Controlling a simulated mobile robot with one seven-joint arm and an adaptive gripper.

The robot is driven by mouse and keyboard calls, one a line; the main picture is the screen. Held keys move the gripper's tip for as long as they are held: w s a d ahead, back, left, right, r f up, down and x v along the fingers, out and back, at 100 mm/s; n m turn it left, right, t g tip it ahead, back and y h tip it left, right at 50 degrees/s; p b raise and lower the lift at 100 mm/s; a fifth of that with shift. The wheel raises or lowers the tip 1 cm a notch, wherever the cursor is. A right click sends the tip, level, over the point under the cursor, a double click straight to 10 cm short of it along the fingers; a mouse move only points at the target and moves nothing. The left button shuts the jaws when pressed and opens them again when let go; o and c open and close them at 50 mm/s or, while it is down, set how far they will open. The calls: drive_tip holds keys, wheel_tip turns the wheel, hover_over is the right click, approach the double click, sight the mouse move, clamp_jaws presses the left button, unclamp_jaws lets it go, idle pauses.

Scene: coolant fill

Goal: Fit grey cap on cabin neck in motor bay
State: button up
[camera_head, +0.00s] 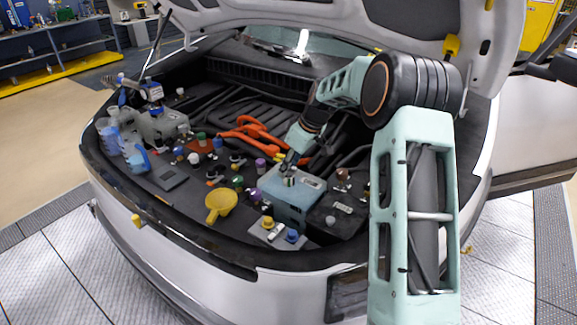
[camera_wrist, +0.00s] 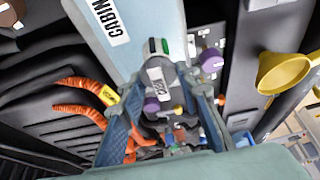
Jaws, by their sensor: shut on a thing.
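The cabin tank (camera_head: 293,199) is a pale blue-grey box in the front right of the motor bay; its CABIN label also shows on the tank in the wrist view (camera_wrist: 137,22). My gripper (camera_head: 288,167) is directly above its top. In the wrist view the two blue fingers of my gripper (camera_wrist: 163,80) are shut on the grey cap (camera_wrist: 158,72), which bears a small white label. A short dark piece with green and white marks (camera_wrist: 158,46) shows just beyond the cap, at the tank. I cannot tell whether the cap touches or is seated on the neck.
Orange cables (camera_head: 250,130) lie behind. Several small coloured caps crowd the bay, and blue jugs (camera_head: 110,136) stand far left. The raised hood is overhead.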

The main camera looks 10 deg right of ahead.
drive_tip(key=shift+f+b, duration=0.4)
drive_tip(key=shift+f, duration=0.2)
drive_tip(key=o, duration=1.1)
drive_tip(key=shift+c, duration=0.2)
drive_tip(key=v, duration=1.2)
